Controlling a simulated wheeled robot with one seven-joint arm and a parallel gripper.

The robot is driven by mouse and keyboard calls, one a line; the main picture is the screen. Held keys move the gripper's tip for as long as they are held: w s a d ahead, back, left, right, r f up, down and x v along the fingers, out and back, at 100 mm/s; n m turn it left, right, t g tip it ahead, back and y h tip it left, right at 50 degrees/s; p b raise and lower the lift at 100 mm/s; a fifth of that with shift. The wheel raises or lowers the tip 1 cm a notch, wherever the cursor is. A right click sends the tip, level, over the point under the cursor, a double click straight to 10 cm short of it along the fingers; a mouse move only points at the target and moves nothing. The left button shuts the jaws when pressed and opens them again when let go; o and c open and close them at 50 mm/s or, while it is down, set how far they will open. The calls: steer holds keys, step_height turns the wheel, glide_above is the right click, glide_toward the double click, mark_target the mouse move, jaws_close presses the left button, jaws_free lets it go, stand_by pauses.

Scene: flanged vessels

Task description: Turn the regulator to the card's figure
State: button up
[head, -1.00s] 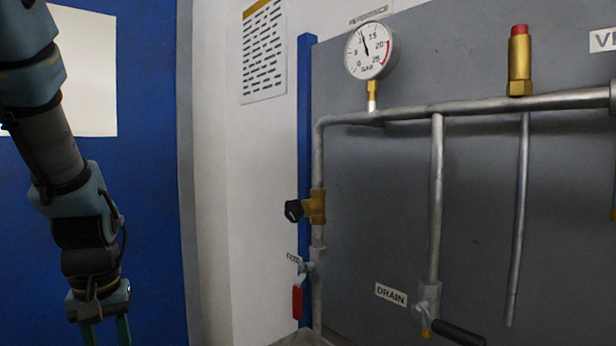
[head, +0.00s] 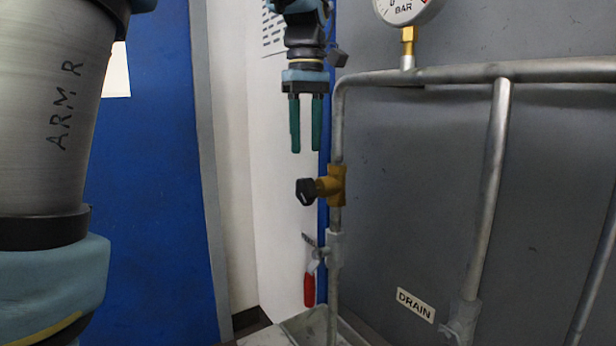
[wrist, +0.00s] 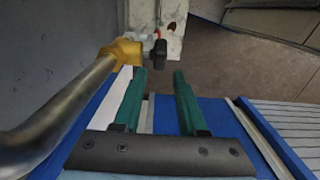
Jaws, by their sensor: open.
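The regulator is a brass body (head: 337,184) with a black knob (head: 306,191) on its left, on the upright pipe. My gripper (head: 306,150) points straight down above the knob, its green fingers apart and empty. In the wrist view the brass body (wrist: 122,50) is at upper left, and the black knob (wrist: 160,47) lies beyond the gap between the fingertips (wrist: 160,76), apart from them. The gauge (head: 404,8) is cut off by the top edge, so its needle is hidden. No card with a readable figure is in view.
Below the regulator, a valve with a red handle (head: 309,289) hangs on the same pipe above a grey tray (head: 303,325). A grey panel (head: 420,200) stands behind the pipes. A DRAIN label (head: 416,305) is at lower right. Left of the knob is free room.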

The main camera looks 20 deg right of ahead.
mark_target(306, 178)
step_height(306, 178, down, 8)
steer(key=shift+f+p, duration=0.1)
steer(key=shift+p, duration=0.35)
jaws_close()
